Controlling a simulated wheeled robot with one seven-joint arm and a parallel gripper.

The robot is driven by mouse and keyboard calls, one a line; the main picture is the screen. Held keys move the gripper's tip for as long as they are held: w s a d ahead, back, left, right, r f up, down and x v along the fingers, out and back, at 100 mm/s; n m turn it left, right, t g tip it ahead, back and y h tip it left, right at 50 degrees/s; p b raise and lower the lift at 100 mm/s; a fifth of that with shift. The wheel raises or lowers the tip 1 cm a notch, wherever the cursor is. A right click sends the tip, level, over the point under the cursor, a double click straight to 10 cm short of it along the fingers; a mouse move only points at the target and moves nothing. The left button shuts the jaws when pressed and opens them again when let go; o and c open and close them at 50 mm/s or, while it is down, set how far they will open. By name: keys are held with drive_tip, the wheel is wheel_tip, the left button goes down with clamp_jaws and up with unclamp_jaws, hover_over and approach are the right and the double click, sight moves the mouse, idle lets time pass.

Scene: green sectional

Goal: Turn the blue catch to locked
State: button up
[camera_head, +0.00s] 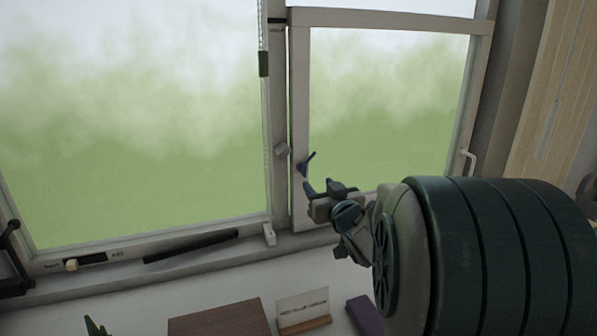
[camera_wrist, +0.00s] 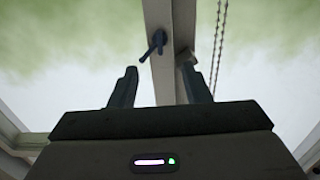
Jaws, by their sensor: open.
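The blue catch (camera_head: 306,163) is a small dark blue lever on the left stile of the right window sash, tilted up to the right. A grey keeper block (camera_head: 282,150) sits on the neighbouring frame post to its left. In the wrist view the catch (camera_wrist: 152,46) shows ahead of my gripper, between the finger lines and apart from them. The grey block (camera_wrist: 186,58) is partly hidden by the right finger. My gripper (camera_head: 326,186) is open and empty, just below and right of the catch; its fingers also show in the wrist view (camera_wrist: 160,82).
A beaded chain (camera_head: 264,110) hangs left of the post. A white handle (camera_head: 467,162) is on the sash's right side. The sill below holds a black bar (camera_head: 190,246). A brown box (camera_head: 220,320), a card on a wooden stand (camera_head: 303,312) and a purple item (camera_head: 364,315) lie below.

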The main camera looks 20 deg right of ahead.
sight(306, 171)
drive_tip(key=w+p, duration=0.1)
drive_tip(key=w, duration=0.8)
drive_tip(key=shift+w, duration=0.25)
